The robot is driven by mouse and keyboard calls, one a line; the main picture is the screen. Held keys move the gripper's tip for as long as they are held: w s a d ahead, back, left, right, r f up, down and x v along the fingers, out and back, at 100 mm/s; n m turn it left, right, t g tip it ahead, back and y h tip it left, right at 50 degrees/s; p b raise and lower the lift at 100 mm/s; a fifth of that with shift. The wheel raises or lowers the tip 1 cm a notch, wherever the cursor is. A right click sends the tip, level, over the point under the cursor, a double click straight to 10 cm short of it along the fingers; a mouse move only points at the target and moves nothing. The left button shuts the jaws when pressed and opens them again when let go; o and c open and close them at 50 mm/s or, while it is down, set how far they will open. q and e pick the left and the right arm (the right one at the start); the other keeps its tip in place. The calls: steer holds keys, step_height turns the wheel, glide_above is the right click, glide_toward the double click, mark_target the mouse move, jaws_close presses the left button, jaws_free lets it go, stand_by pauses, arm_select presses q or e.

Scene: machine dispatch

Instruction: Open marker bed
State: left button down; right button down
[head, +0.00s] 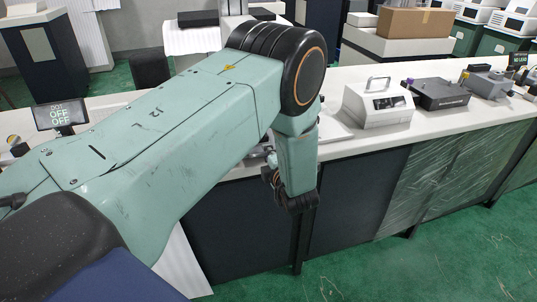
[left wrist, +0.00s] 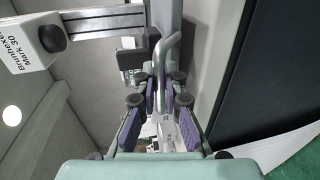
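The marker machine (left wrist: 50,38), lettered "Mark 30", is at the upper left of the left wrist view. A bent, round silver handle (left wrist: 168,48) runs down from the metal frame beside it. My left gripper (left wrist: 161,84) has its purple-padded fingers on both sides of this handle, with almost no gap; it looks shut on it. In the head view my left gripper (head: 271,174) is at the front edge of the counter, mostly hidden by my own arm, which also hides most of the machine. My right gripper is not in view.
The white counter (head: 345,150) runs across, with a white device (head: 379,104) and a dark box (head: 437,93) to the right. A small display (head: 60,114) reading "OFF" stands at left. Green floor (head: 440,260) is open in front of the cabinets.

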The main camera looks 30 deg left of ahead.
arm_select(q)
steer(key=c, duration=1.8)
jaws_free()
steer(key=shift+s+d+f, duration=0.15)
steer(key=shift+d, duration=0.05)
steer(key=shift+o, duration=0.5)
steer(key=shift+s+d+r, duration=0.1)
steer(key=shift+d+r, duration=0.05)
steer(key=shift+r, duration=0.1)
steer(key=v, duration=0.7)
steer(key=shift+s+d+r, duration=0.15)
steer(key=shift+s, duration=0.05)
steer(key=shift+w, duration=0.1)
